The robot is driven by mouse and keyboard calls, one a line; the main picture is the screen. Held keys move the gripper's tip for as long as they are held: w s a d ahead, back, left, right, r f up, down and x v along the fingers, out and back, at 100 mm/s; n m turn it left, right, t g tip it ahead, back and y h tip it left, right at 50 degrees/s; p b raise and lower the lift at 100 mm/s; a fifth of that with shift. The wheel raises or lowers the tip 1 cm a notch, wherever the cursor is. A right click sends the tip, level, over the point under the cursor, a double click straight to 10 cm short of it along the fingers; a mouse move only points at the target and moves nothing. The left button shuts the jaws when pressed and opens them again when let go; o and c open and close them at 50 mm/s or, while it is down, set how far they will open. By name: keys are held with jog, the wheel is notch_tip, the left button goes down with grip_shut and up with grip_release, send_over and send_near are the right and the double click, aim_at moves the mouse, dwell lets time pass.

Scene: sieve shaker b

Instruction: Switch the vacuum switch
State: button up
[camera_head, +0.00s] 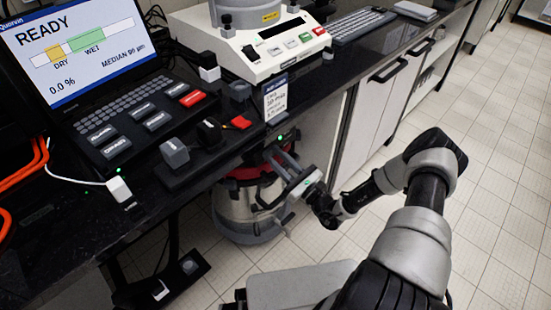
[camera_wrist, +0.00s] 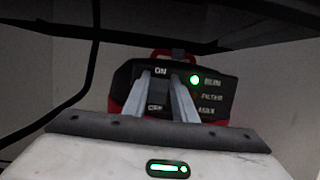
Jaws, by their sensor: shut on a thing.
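The vacuum (camera_head: 240,205) is a steel drum with a red and dark top, standing on the floor under the bench. Its dark control panel (camera_wrist: 215,88) fills the middle of the wrist view, with ON printed above and OFF below, and a lit green lamp (camera_wrist: 194,80) beside small labels. My gripper (camera_wrist: 163,84) reaches the panel, its two pale fingers on either side of the switch between ON and OFF. It is shut on the vacuum switch, which is mostly hidden between the fingers, so its position is not clear. In the head view my gripper (camera_head: 274,158) is at the vacuum's top.
The black bench top (camera_head: 335,60) overhangs the vacuum. On it are a screen (camera_head: 85,45) reading READY, a white device (camera_head: 262,50), a control box (camera_head: 195,150) with knobs and a small sign (camera_head: 276,98). The tiled floor (camera_head: 500,150) to the right is clear.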

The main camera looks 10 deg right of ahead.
jog(key=shift+r, duration=0.15)
jog(key=o, duration=1)
jog(key=shift+o, duration=0.2)
jog(key=p+v, duration=0.1)
jog(key=v, duration=1.6)
jog(key=shift+d, duration=0.15)
